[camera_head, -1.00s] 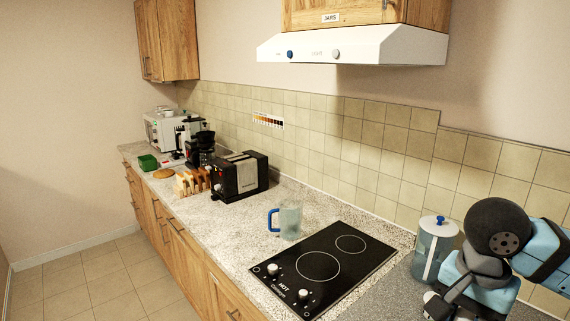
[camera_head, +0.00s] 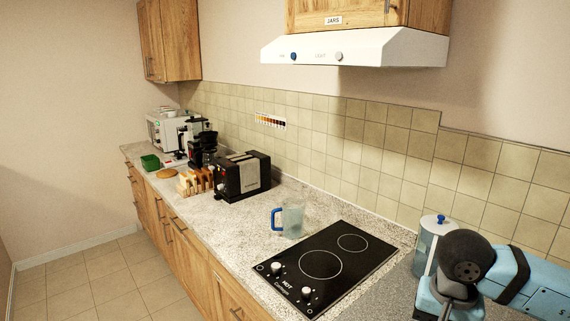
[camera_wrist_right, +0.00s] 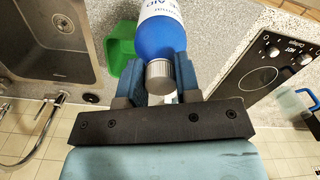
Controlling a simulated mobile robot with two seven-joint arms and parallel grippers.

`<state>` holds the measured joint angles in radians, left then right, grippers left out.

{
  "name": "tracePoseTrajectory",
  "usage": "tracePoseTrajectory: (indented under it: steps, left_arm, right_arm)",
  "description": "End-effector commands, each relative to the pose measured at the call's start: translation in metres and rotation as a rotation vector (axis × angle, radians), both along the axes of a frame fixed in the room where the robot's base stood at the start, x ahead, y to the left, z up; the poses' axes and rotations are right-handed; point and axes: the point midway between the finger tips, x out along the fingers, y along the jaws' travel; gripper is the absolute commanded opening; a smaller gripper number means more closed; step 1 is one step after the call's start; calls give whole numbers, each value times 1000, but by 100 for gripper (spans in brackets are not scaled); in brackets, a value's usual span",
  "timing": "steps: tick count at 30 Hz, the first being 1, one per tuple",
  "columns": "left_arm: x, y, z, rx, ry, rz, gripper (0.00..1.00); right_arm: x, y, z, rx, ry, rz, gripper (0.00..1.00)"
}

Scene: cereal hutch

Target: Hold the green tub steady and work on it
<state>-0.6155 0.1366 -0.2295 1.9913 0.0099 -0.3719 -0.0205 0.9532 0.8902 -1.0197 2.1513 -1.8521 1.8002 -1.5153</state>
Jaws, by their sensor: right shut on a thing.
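In the right wrist view, a green tub (camera_wrist_right: 121,50) stands on the counter between the sink and the hob, partly hidden behind my left-hand finger. My right gripper (camera_wrist_right: 158,80) is shut on a blue and white bottle (camera_wrist_right: 163,34) with a silver cap (camera_wrist_right: 159,74). The bottle lies between the two fingers, and its far end runs out of the top of the picture. The green tub is beside the bottle; whether they touch I cannot tell. In the head view my right arm is at the lower right and its gripper is out of the picture. My left gripper is not in view.
The sink (camera_wrist_right: 45,47) and its tap (camera_wrist_right: 38,128) are left in the wrist view. The black hob (camera_head: 325,262), a blue-handled jug (camera_head: 292,219), a lidded clear jar (camera_head: 430,243) and a toaster (camera_head: 241,177) line the counter. A range hood (camera_head: 355,52) hangs above.

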Motion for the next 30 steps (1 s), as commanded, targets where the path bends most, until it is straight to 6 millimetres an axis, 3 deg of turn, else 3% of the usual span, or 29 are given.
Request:
tracePoseTrajectory:
  steps: [6,12,30]
  left_arm:
    - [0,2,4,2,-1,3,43]
    - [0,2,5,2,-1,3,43]
    - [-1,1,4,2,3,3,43]
  right_arm:
    - [12,9,-48,-1,-2,265,0]
    - [18,13,-81,-9,-10,455,0]
    - [19,14,-89,-11,-13,505,0]
